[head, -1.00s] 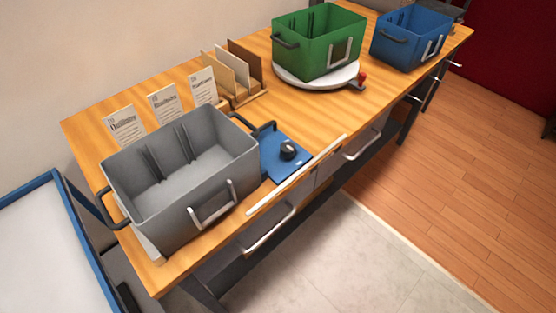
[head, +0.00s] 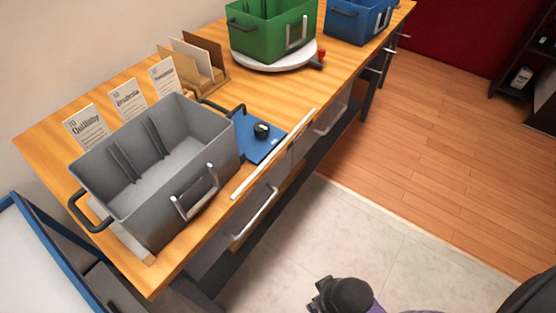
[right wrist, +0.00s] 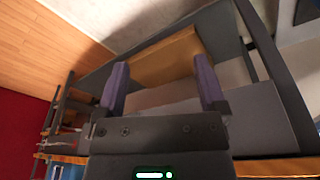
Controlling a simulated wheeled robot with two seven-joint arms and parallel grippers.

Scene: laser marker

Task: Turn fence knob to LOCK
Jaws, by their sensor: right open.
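The black fence knob (head: 261,130) stands on a blue plate (head: 256,148) at the bench's front edge, just right of the grey bin (head: 160,165). Its marking is too small to read. In the right wrist view my right gripper (right wrist: 163,90) is open and empty, its two purple fingers apart, with the underside of the bench beyond them. The knob is not visible in that view. A dark rounded part of my arm shows at the bottom of the head view, over the floor and well away from the knob. My left gripper is not in view.
A white rail (head: 272,155) runs along the bench front, with drawer handles (head: 256,213) below it. The green bin (head: 272,30) sits on a white turntable (head: 280,57); the blue bin (head: 357,20) is farther back. Floor (head: 330,230) before the bench is clear.

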